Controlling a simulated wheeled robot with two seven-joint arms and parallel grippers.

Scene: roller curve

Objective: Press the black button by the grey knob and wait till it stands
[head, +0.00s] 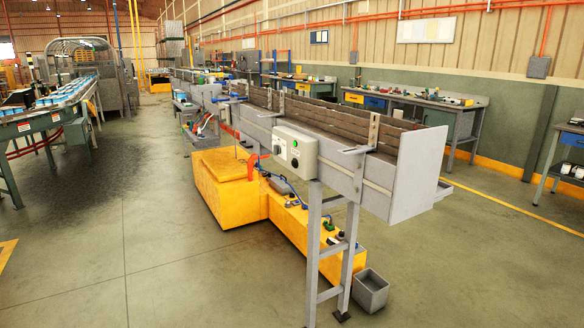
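A light grey control box (306,152) is fixed to the near side of the conveyor, close to its near end. On its face I see a pale round grey knob (277,150) at the left. A small dark button (295,162) sits at the lower right of the knob, with a small green spot (295,144) above it. These parts are too small to tell whether the button is pressed in. Neither of my grippers is in view, and nothing touches the box.
The grey conveyor (408,190) with brown slats runs away towards the back left on metal legs. A yellow cabinet (228,205) and a grey bin (370,290) stand on the floor beneath it. Open floor lies at the front left. Workbenches line the right wall.

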